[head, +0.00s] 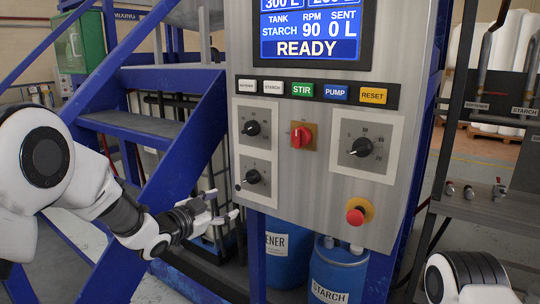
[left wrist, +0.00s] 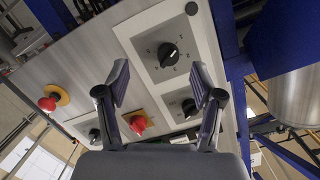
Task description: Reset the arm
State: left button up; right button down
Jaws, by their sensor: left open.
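My left gripper (head: 224,205) is open and empty in the head view, at the lower left edge of the control panel (head: 316,215). In the left wrist view its two fingers (left wrist: 160,88) stand apart, with a black knob (left wrist: 168,54) on a white plate showing between and beyond them. I cannot tell how far the fingertips are from the panel. My right arm (head: 468,278) shows only in part at the bottom right of the head view; its gripper is not seen.
The panel carries a READY screen (head: 307,32), a row of buttons, black knobs, a red switch (head: 301,136) and a red emergency button (head: 356,215). Blue stairs (head: 150,130) stand at the left. Blue drums (head: 338,272) stand below. Pipes and valves (head: 470,192) are at the right.

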pick_arm(q)
jog(key=s+a+f+n+g+y, duration=0.1)
jog(key=s+f+n+g+y, duration=0.2)
jog(key=f, duration=1.4)
jog(key=s+a+f+n+g, duration=0.2)
jog(key=s+f+n+g, duration=0.15)
jog(key=s+f, duration=1.3)
jog(key=s+a+f+n+g+y, duration=0.1)
jog(key=s+a+f+g, duration=0.1)
jog(key=s, duration=0.6)
jog(key=s+a+f+n+g+y, duration=0.2)
jog(key=s+f+g, duration=0.1)
jog(key=s, duration=0.6)
jog(key=s+a+f+n+g+y, duration=0.1)
jog(key=s+a+f+n+g, duration=0.1)
jog(key=s, duration=0.7)
notch_tip(320, 180, down, 2)
jog(key=shift+f+g+y, duration=0.1)
jog(key=shift+g+y, duration=0.2)
jog(key=shift+g, duration=0.15)
